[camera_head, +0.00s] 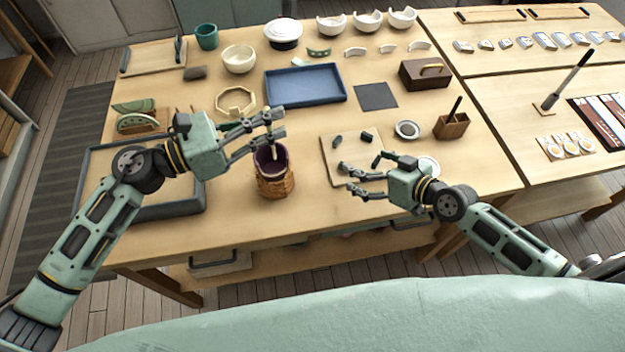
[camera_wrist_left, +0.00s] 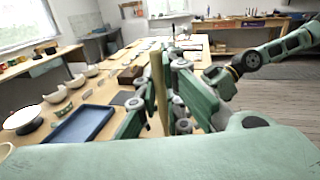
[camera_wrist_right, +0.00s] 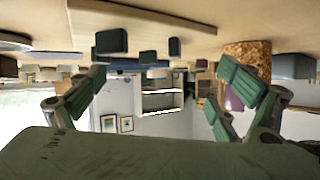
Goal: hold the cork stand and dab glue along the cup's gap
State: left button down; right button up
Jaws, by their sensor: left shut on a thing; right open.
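The stand also shows in the right wrist view (camera_wrist_right: 247,54), with the purple cup (camera_wrist_right: 234,101) partly behind a finger. My left gripper (camera_head: 277,125) is shut on a thin wooden stick (camera_wrist_left: 157,85) above the cup. The stick points down at the cup's mouth; I cannot tell whether it touches. My right gripper (camera_head: 352,179) is open and empty, right of the stand and apart from it. I cannot make out the cup's gap.
A light board (camera_head: 339,151) with small dark pieces lies by my right gripper. A blue tray (camera_head: 305,85) and a brown box (camera_head: 425,76) lie behind. The table between stand and right gripper is clear.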

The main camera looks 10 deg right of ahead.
aim_at(275, 190)
jog(key=s+a+r+n+g+y, duration=0.1)
jog(key=s+a+r+n+y, duration=0.15)
jog(key=a, duration=0.55)
jog(key=s+a+r+n+g+y, duration=0.1)
jog(key=a+n, duration=0.2)
jog(key=a, duration=0.4)
jog(key=x, duration=1.1)
jog(key=shift+w+a+f, duration=0.1)
jog(key=shift+a+f, duration=0.05)
jog(key=shift+a, duration=0.3)
jog(key=shift+c, duration=0.4)
jog(key=c, duration=1.2)
